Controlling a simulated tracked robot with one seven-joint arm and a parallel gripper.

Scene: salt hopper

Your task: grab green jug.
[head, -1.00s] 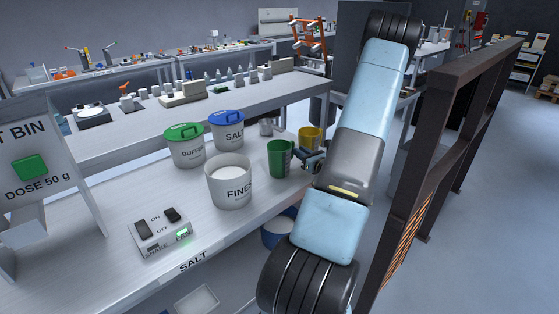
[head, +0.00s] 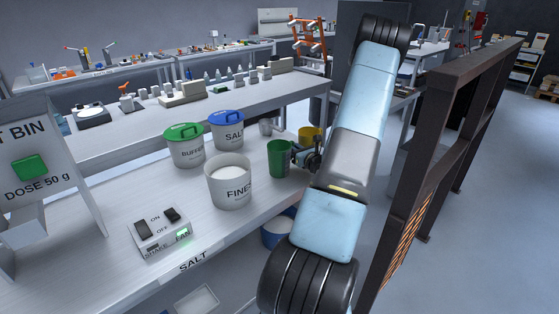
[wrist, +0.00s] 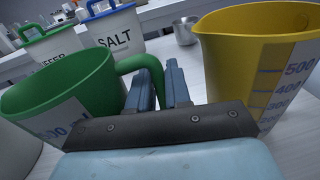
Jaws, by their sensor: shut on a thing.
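The green jug (head: 279,160) stands upright on the white bench, right of the FINES bucket. In the wrist view the green jug (wrist: 62,88) is at the left, with its handle (wrist: 142,68) reaching toward my fingers. My gripper (head: 300,152) is at the jug's right side, at the handle. In the wrist view my gripper (wrist: 162,82) has its two blue fingers close together, shut on the handle.
A yellow jug (head: 313,136) stands close behind my gripper; it fills the right of the wrist view (wrist: 262,65). The FINES bucket (head: 229,190), BUFFER bucket (head: 187,150) and SALT bucket (head: 226,133) stand left. A metal cup (wrist: 185,32) is behind. A dark frame (head: 447,130) stands right of my arm.

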